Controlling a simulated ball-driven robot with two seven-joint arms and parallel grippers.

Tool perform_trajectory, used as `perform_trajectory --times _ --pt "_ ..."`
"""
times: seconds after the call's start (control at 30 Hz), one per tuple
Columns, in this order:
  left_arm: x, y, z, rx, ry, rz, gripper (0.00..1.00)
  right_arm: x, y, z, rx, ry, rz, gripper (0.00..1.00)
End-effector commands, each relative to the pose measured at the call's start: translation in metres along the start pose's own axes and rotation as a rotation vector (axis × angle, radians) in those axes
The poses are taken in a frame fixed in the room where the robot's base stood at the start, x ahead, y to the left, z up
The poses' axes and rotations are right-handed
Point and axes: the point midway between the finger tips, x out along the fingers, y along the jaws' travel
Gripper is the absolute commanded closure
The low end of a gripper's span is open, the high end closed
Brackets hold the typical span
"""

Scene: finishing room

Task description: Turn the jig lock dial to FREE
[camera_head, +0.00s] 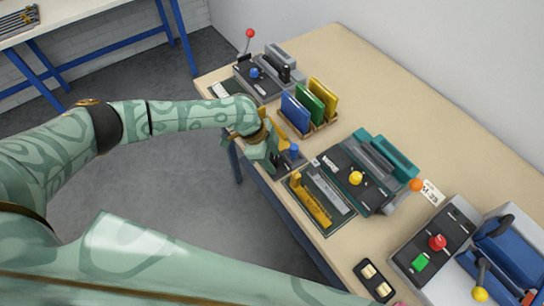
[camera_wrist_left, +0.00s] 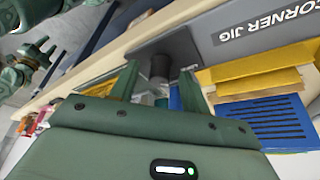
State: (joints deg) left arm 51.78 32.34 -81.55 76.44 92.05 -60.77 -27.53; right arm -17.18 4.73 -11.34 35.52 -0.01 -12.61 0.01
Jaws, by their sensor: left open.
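My left gripper (camera_head: 277,158) is open over the near edge of the bench. A dark base with a blue knob (camera_head: 293,149) shows just to its right, partly hidden by the gripper. In the left wrist view the left gripper (camera_wrist_left: 160,88) has its two fingers apart. A dark round post (camera_wrist_left: 160,67) on a dark grey plate (camera_wrist_left: 188,45) shows between and beyond the fingers. I cannot tell whether it is the lock dial, or whether the fingers touch it. A grey strip labelled CORNER JIG (camera_wrist_left: 262,24) lies beside it. No FREE mark or dial setting is readable.
A rack with blue, green and yellow upright panels (camera_head: 310,103) stands just behind the gripper. A teal-backed station with a yellow knob (camera_head: 356,178) and a tray with a yellow bar (camera_head: 310,202) are to the right. The back of the bench (camera_head: 400,95) is clear.

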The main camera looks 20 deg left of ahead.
Motion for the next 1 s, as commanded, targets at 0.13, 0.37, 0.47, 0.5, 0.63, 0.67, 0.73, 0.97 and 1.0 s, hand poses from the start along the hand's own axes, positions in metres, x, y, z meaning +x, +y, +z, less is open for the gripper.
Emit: perform_trajectory --times 0.13,0.37,0.47,0.5,0.63,0.67,0.73,0.97,1.0 --pt "0.0 0.0 0.0 0.0 0.0 0.0 0.62 0.0 -0.001 -0.001 0.0 0.001 -0.001 0.64" --pt "-0.001 0.0 0.0 0.0 0.0 0.0 0.98 0.0 -0.003 -0.002 -0.001 0.002 -0.004 0.64" --pt "-0.001 0.0 0.0 0.003 0.0 0.001 0.98 0.0 -0.004 -0.002 -0.001 0.003 -0.005 0.64" --pt "0.0 0.0 0.0 0.007 0.001 0.003 0.98 0.001 -0.004 -0.002 -0.001 0.002 -0.006 0.64" --pt "0.0 -0.001 0.0 0.034 0.002 0.015 0.98 0.004 -0.005 -0.001 -0.001 0.001 -0.006 0.64" --pt "0.001 -0.001 0.0 0.044 0.001 0.019 0.98 0.005 -0.005 -0.001 -0.001 0.001 -0.006 0.64" --pt "0.001 -0.001 0.0 0.074 0.002 0.032 0.98 0.007 -0.005 0.0 -0.001 0.0 -0.006 0.64" --pt "0.002 -0.002 -0.001 0.231 0.003 0.096 0.98 0.02 -0.006 0.003 -0.001 -0.005 -0.008 0.64" --pt "0.002 -0.002 0.0 0.264 0.003 0.11 0.98 0.022 -0.006 0.004 -0.001 -0.007 -0.008 0.64"
